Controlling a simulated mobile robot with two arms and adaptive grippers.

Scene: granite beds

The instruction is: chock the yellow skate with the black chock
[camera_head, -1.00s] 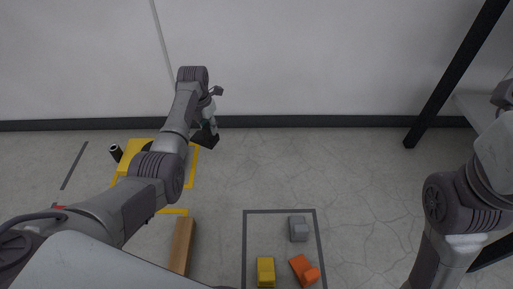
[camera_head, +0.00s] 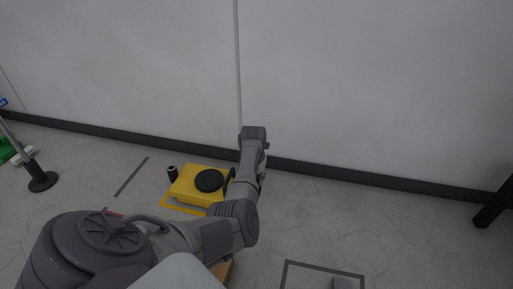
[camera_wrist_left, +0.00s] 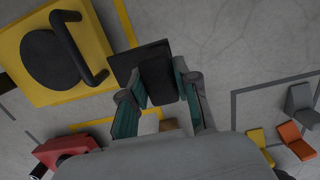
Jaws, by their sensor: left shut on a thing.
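The yellow skate (camera_head: 187,188) sits on the floor near the wall, with a black round pad (camera_head: 209,181) on top. In the left wrist view, the skate (camera_wrist_left: 92,22) is at the upper left, with its pad and a black curved handle (camera_wrist_left: 78,48). My left gripper (camera_wrist_left: 160,90) is shut on the black chock (camera_wrist_left: 155,70), just right of the skate's edge in that view. I cannot tell whether chock and skate touch, or how high the chock is. In the head view my left arm hides the chock and the fingertips. My right gripper is out of view.
Yellow floor tape (camera_head: 170,206) borders the skate. A black cylinder (camera_head: 172,173) stands left of it. Grey (camera_wrist_left: 301,97), yellow (camera_wrist_left: 257,138) and orange (camera_wrist_left: 292,137) chocks lie at a dark outline. A red object (camera_wrist_left: 65,150) is at lower left. A post (camera_head: 41,180) stands far left.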

